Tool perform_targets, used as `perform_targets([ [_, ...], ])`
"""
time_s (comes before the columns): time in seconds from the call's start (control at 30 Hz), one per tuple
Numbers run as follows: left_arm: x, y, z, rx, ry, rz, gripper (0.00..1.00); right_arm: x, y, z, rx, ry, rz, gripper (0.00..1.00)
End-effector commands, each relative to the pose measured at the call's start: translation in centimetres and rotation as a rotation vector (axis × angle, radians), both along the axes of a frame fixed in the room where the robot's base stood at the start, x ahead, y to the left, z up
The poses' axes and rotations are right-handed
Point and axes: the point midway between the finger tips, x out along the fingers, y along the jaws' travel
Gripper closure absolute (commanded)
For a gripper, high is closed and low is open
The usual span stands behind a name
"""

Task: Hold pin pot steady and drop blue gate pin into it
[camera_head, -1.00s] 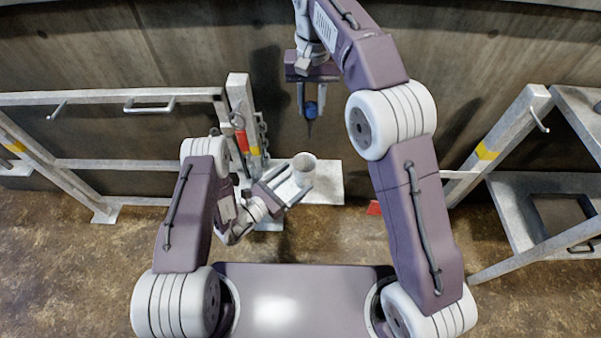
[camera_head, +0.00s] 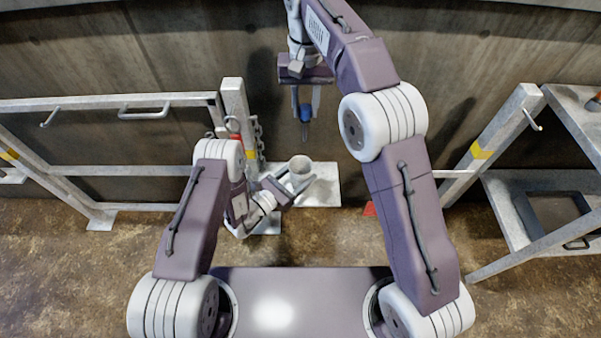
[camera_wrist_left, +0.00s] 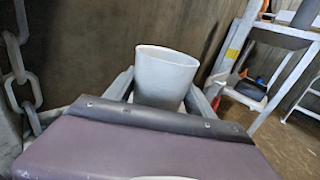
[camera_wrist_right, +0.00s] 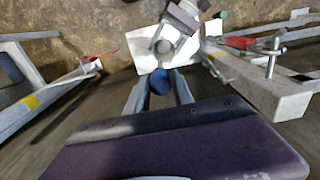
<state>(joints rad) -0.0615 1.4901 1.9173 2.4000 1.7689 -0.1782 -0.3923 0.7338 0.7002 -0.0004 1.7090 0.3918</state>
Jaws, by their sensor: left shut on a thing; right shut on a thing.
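The pin pot (camera_head: 300,163) is a white-grey cup, upright over a pale plate in the head view. My left gripper (camera_head: 293,182) is shut on it, a finger on each side. In the left wrist view the pot (camera_wrist_left: 165,75) rises between the two fingers, its lower part hidden by my gripper body. My right gripper (camera_head: 304,98) is shut on the blue gate pin (camera_head: 305,113), which hangs tip down, higher in the picture than the pot. The right wrist view shows the pin's blue head (camera_wrist_right: 160,82) between the fingers. The pin is apart from the pot.
The pale plate (camera_head: 322,187) lies at the foot of a gate post (camera_head: 235,105) with a chain beside it. A grey rail frame (camera_head: 125,170) is at left. A metal stand with a dark tray (camera_head: 555,215) is at right. Brown floor is open at front.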

Motion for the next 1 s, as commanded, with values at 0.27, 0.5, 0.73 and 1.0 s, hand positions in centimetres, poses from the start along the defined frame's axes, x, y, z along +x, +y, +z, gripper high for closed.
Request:
perform_targets([
  [0.27,0.0,0.0,0.0,0.0,0.0,0.0,0.77,1.6,0.7,-1.3,-0.001,0.001,0.003,1.0],
  [0.5,0.0,0.0,0.0,0.0,0.0,0.0,0.77,2.2,0.8,-4.8,-0.001,0.003,0.006,1.0],
  [0.73,0.0,0.0,0.0,0.0,0.0,0.0,0.77,1.4,0.3,-8.2,-0.001,0.003,0.005,1.0],
  [1.0,0.0,0.0,0.0,0.0,0.0,0.0,0.77,-0.2,-0.6,-10.2,0.0,0.0,0.001,1.0],
])
